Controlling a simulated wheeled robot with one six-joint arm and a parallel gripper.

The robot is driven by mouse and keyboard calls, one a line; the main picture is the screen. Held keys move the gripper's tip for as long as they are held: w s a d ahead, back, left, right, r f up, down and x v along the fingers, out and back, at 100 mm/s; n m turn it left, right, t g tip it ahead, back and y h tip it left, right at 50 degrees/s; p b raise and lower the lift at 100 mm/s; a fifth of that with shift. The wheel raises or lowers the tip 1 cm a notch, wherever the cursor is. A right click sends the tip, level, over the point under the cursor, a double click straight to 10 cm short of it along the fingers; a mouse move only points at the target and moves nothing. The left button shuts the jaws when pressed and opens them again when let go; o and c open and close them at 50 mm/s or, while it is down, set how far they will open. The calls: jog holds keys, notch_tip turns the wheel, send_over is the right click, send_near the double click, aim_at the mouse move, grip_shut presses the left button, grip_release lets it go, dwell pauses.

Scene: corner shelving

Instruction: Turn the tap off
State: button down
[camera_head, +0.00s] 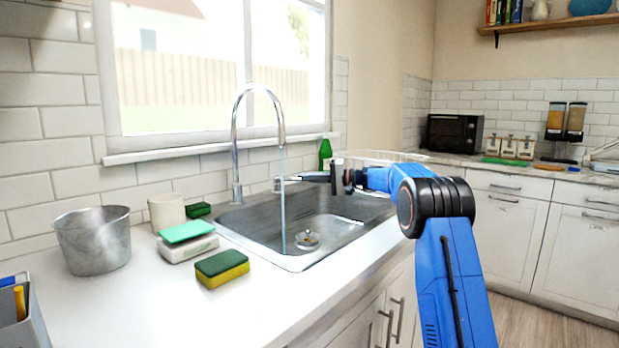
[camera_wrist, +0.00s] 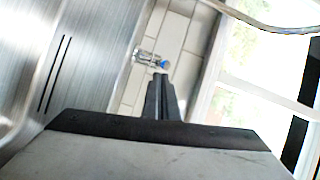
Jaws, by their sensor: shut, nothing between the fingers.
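The chrome gooseneck tap (camera_head: 236,130) stands behind the sink, and a thin stream of water (camera_head: 283,205) falls from its spout into the basin. A small chrome fitting (camera_head: 278,184), which looks like the tap's handle, shows just left of my gripper (camera_head: 304,177). In the wrist view this fitting (camera_wrist: 147,57), with a blue mark, lies just beyond my shut fingertips (camera_wrist: 161,78). My gripper is empty and reaches over the sink from the right. I cannot tell whether it touches the fitting. Part of the tap's curved neck (camera_wrist: 262,20) also shows in the wrist view.
The steel sink (camera_head: 245,222) lies below my arm. On the counter at left are a metal bucket (camera_head: 92,242), a cream cup (camera_head: 166,211) and sponges (camera_head: 222,268). A green bottle (camera_head: 325,155) stands behind the sink, near the window (camera_head: 180,75).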

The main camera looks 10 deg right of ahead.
jog(key=shift+s+a, duration=0.1)
dwell(0.3)
jog(key=shift+s+a+m+t+h, duration=0.3)
jog(key=shift+s+a+m+t, duration=0.1)
jog(key=shift+s+t, duration=0.2)
jog(key=shift+s+a+m+t+h, duration=0.35)
jog(key=shift+s+t, duration=0.15)
jog(key=shift+s, duration=0.1)
